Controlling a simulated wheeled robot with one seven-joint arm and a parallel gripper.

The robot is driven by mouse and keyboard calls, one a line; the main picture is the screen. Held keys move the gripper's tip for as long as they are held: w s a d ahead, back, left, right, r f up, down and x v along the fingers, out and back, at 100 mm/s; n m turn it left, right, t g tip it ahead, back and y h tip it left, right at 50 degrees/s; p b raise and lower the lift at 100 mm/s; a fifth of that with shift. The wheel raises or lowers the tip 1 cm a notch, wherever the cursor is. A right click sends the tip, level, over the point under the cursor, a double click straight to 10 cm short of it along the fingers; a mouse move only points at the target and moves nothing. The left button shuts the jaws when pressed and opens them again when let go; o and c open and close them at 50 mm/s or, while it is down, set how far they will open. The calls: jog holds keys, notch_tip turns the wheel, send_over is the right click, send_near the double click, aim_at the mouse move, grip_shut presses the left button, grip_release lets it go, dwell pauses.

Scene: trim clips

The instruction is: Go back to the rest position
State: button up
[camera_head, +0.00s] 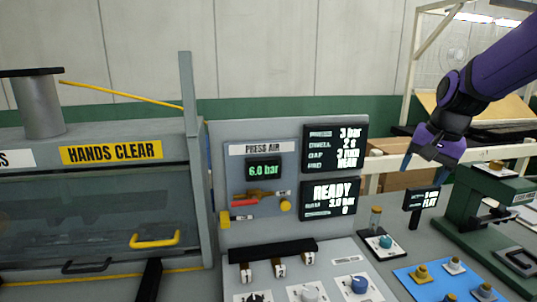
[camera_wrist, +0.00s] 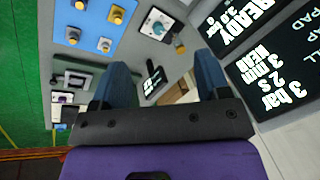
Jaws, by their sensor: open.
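My gripper (camera_head: 428,164) is in the air at the upper right of the head view, on the purple arm. It is in front of the shelf and cardboard area, above the bench and right of the display panel. In the wrist view its two blue-grey fingers (camera_wrist: 164,78) stand apart with nothing between them. The small FLAT display (camera_head: 421,199) is below the gripper in the head view; it also shows between the fingers in the wrist view (camera_wrist: 153,80). The gripper touches nothing that I can see.
A panel with a READY screen (camera_head: 333,196) stands mid-view. Left is the HANDS CLEAR press (camera_head: 111,152) with a yellow handle (camera_head: 155,240). A blue plate (camera_head: 432,284) with several brass and grey knobs and a green device (camera_head: 480,205) are at right.

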jog(key=s+a+r+n+t, duration=0.1)
jog(key=s+n, duration=0.1)
jog(key=s, duration=0.6)
jog(key=s+a+r+n+h, duration=0.1)
jog(key=s+n, duration=0.1)
jog(key=s, duration=0.5)
jog(key=s+a+r+n+t, duration=0.1)
jog(key=s+r+n, duration=0.1)
jog(key=s, duration=0.6)
jog(key=shift+s+a+n+t, duration=0.3)
jog(key=shift+s+n, duration=0.05)
jog(key=shift+n, duration=0.05)
dwell(0.4)
